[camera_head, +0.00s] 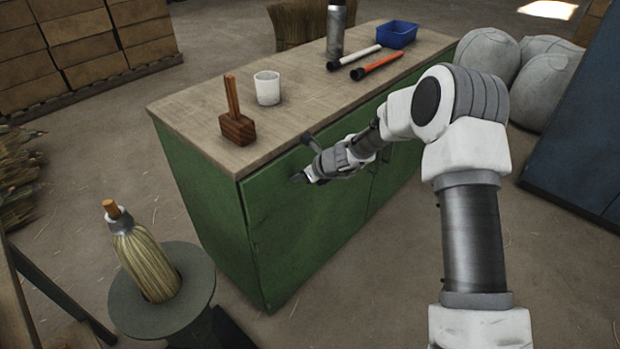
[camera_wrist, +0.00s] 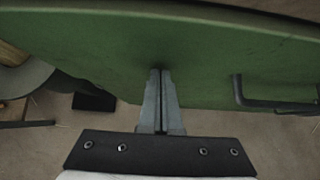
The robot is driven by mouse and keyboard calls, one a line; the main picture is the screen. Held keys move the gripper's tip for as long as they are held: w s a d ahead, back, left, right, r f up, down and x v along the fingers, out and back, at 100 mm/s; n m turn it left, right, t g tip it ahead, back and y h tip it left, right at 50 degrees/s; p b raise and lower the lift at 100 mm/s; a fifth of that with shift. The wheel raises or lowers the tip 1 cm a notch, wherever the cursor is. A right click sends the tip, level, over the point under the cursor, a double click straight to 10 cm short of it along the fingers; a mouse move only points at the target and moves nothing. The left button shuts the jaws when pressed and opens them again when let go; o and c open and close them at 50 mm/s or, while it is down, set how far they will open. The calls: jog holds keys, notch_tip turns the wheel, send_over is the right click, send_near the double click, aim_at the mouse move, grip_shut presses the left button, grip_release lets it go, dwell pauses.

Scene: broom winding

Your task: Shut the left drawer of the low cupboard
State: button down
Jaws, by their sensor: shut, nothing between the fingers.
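The low green cupboard (camera_head: 215,205) has a wooden top and stands in the middle of the head view. Its left front (camera_head: 290,225) looks flush with the body, with no clear gap showing. My gripper (camera_head: 302,178) is shut and empty, with its fingertips at the upper part of that green front. In the wrist view the closed fingers (camera_wrist: 160,75) point at the green panel (camera_wrist: 120,50); I cannot tell whether they touch it. A dark bar handle (camera_wrist: 275,104) is to the right of the fingers. My arm hides part of the cupboard's right front.
On the top are a wooden mallet (camera_head: 236,125), a white cup (camera_head: 267,88), a grey bottle (camera_head: 336,30), two tubes (camera_head: 376,66) and a blue bin (camera_head: 397,34). A broom head (camera_head: 147,262) stands on a round stand (camera_head: 190,300) at front left. Grey sacks (camera_head: 535,70) lie at back right.

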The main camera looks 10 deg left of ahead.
jog(key=shift+w+a+r, duration=0.1)
jog(key=shift+w+a, duration=0.35)
jog(key=shift+a, duration=0.15)
jog(key=shift+a+r, duration=0.1)
